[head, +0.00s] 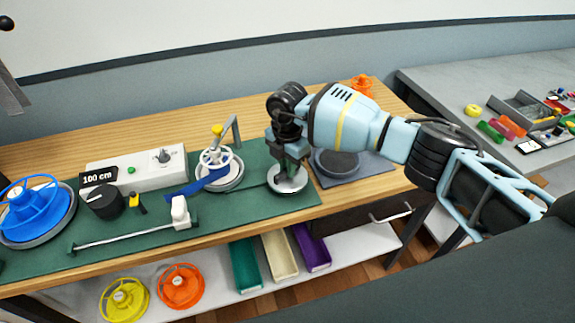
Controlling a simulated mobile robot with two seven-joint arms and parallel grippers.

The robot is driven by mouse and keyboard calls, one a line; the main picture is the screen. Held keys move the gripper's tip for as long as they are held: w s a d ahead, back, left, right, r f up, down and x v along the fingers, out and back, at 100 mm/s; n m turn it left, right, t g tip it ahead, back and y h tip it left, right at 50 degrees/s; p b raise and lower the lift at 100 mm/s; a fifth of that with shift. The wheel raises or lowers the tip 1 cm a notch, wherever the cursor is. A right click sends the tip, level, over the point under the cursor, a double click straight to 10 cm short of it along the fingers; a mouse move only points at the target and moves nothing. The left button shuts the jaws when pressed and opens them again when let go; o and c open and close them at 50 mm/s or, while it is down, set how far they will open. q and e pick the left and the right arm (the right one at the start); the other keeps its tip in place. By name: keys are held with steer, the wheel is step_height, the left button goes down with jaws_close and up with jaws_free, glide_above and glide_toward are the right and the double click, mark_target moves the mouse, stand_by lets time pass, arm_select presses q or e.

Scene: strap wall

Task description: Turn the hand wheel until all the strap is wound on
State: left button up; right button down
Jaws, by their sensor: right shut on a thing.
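My right gripper (288,168) points down and is shut on the top of a small round hand wheel (290,188) with a pale rim. The gripper hides the part it holds. To its left, a white spoked reel (214,160) stands on a grey round base, with a yellow knob and a grey bent arm above it. A blue strap (198,183) runs from this reel down to the left over the mat. Its far end lies near a white block on a rail.
A white box (150,165) with a "100 cm" display stands behind a black round part (104,202). A large blue spool (37,210) is at the left. A grey dish (336,162) lies right of the hand wheel. Colored bins and spools sit on the shelf below.

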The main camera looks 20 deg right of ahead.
steer(key=shift+m, duration=1.5)
steer(key=c, duration=1.4)
jaws_free()
steer(key=shift+r, duration=3.9)
